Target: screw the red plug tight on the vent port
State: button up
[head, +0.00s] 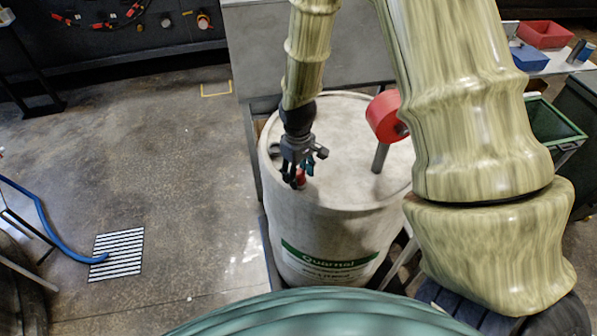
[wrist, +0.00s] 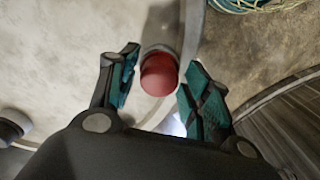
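The red plug (head: 301,175) sits near the front left rim of the top of a white drum (head: 330,215). In the wrist view the plug (wrist: 159,76) shows as a red round cap with a grey ring behind it, which may be the vent port (wrist: 160,50). My gripper (head: 296,178) is over the plug, pointing down. In the wrist view its two teal-padded fingers (wrist: 160,84) stand apart on either side of the plug, with a gap visible on both sides. Whether the plug sits straight on its threads cannot be told.
A red disc (head: 384,117) on a grey post (head: 381,157) rises from the drum top, right of my gripper. In the wrist view a dark round fitting (wrist: 12,125) lies at the left. A blue hose (head: 45,222) and a floor grate (head: 117,254) are at the left.

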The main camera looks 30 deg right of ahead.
jog(key=c, duration=0.8)
jog(key=m, duration=0.5)
jog(key=shift+m, duration=0.6)
jog(key=m, duration=0.4)
jog(key=m, duration=0.2)
jog(key=shift+m, duration=0.4)
jog(key=m, duration=0.2)
jog(key=shift+m, duration=0.3)
